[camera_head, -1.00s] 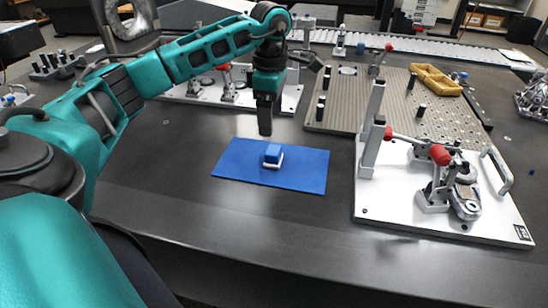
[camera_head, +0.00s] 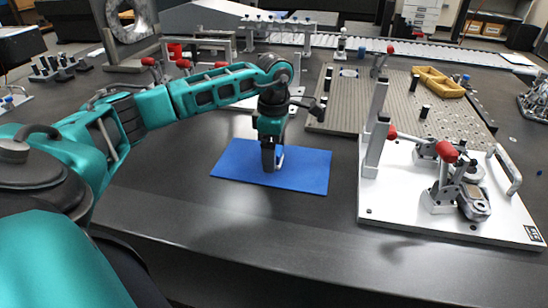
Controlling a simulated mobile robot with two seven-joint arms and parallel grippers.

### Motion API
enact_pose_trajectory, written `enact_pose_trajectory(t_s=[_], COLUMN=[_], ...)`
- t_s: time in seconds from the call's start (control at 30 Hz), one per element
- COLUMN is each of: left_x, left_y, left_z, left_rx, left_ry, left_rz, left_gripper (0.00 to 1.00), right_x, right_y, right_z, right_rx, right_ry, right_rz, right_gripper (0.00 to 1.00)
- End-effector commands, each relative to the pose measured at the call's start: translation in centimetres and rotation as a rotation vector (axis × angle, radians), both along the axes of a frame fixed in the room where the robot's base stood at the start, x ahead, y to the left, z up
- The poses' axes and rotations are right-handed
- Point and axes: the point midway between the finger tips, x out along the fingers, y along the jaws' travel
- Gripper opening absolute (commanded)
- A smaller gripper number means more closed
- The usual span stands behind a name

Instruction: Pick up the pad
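The pad, a small block with a blue top and white base, sits on the flat blue mat (camera_head: 312,171). It is now mostly hidden behind my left gripper (camera_head: 268,166); only a white edge of the pad (camera_head: 281,157) shows to the right of the dark finger. My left gripper points straight down at the pad, its fingertips low, close to the mat. The fingers overlap in this view, so I cannot tell whether they are open or shut, or whether they touch the pad. My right gripper is not in view.
A white fixture plate (camera_head: 400,215) with red-handled clamps and an upright post stands right of the mat. Behind it is a perforated plate (camera_head: 390,100) with a yellow tray (camera_head: 438,82). Another clamp fixture lies behind my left arm. The dark table (camera_head: 200,225) in front is clear.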

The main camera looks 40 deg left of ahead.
Motion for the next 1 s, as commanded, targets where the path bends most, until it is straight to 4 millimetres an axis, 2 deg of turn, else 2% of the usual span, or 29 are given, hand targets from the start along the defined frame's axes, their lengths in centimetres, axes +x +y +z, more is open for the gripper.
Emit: enact_pose_trajectory(t_s=[0.07, 0.67, 1.0], left_x=[0.01, 0.02, 0.07], left_y=[0.0, -0.01, 0.0], left_z=[0.05, 0.08, 0.6], left_rx=[0.0, -0.001, 0.0], left_ry=[0.0, 0.0, -0.002], left_rz=[0.0, 0.0, 0.0], left_gripper=[0.82, 0.25, 0.25], right_x=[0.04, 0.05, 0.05], right_y=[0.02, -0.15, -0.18], right_z=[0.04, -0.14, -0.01], right_rx=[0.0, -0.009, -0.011], right_ry=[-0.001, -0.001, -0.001], right_rz=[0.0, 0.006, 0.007], right_gripper=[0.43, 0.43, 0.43])
